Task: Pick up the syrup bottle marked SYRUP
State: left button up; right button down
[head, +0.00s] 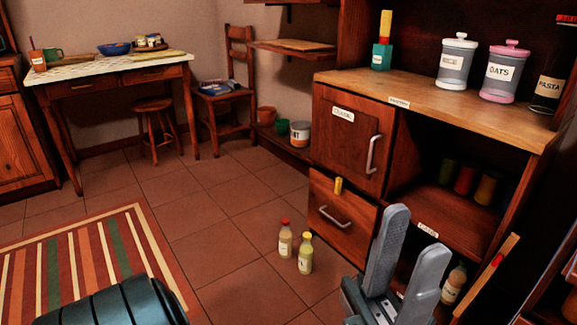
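No label reading SYRUP can be made out. Two small pale bottles stand upright on the tiled floor in front of the drawer: a red-capped bottle (285,240) and a yellow-capped bottle (306,254) just right of it. Another pale bottle (454,284) stands at the lower cabinet, right of my gripper; its label is too small to read.
A wooden cabinet (470,108) with jars on top stands at the right. Its lower drawer (342,216) has a handle and a yellow object (338,185) at its top edge. A striped rug (85,255) lies left. The tiled floor between is clear.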

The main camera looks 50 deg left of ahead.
aim_at(286, 234)
jog(key=l, duration=0.3)
jog(key=i+l, duration=0.1)
jog(key=l, duration=0.2)
jog(key=u, duration=1.85)
jog(key=i+l, duration=0.15)
jog(key=i, duration=0.35)
